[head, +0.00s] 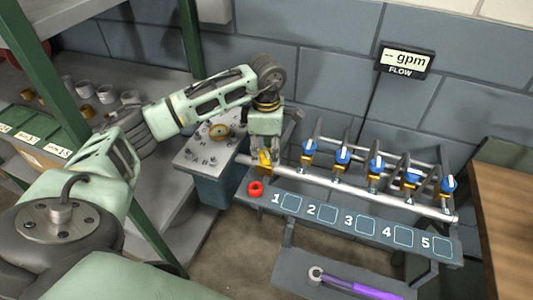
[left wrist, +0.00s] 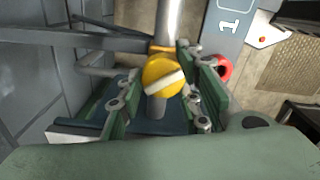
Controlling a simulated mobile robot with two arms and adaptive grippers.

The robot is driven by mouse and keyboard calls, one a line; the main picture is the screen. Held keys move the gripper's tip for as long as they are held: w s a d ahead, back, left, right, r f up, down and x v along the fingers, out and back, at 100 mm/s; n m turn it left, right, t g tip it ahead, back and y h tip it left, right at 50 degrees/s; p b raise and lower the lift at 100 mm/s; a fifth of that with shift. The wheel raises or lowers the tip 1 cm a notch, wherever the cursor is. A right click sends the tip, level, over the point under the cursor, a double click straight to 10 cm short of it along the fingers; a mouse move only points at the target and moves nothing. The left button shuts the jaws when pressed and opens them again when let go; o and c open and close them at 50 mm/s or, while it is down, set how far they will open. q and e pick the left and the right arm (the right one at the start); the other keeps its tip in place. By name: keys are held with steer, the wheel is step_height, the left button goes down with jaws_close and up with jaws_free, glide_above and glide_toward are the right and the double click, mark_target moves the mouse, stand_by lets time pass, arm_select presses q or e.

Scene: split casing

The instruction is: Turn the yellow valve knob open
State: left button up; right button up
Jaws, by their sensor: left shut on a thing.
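The yellow valve knob (head: 264,157) sits at the left end of the silver pipe, mostly covered by my left gripper (head: 263,152) in the head view. In the left wrist view the knob (left wrist: 160,68) is round with a pale bar across it, lying diagonally. The fingers of my left gripper (left wrist: 163,82) stand on either side of the knob, and it is shut on it. The flow display (head: 405,61) on the wall reads "-- gpm". My right gripper is not in view.
Several blue-handled valves (head: 342,156) line the silver pipe (head: 400,205) to the right, above a numbered panel (head: 330,216). A red ring (head: 255,189) is just below the knob. A purple-handled tool (head: 360,289) lies in front. A green-posted shelf (head: 150,210) stands left.

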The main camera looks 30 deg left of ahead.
arm_select(q)
steer(key=n, duration=0.2)
steer(key=n+b, duration=0.1)
steer(key=n, duration=0.2)
steer(key=shift+w+a+r+n+b, duration=0.2)
steer(key=shift+a+r+n+b, duration=0.05)
steer(key=shift+n+b, duration=0.1)
steer(key=n, duration=0.4)
steer(key=shift+s+a+n+b, duration=0.1)
steer(key=shift+n+b, duration=0.25)
steer(key=shift+b, duration=0.05)
steer(key=o, duration=1)
steer(key=shift+s+n, duration=0.1)
steer(key=shift+n, duration=0.2)
steer(key=shift+a+f, duration=0.1)
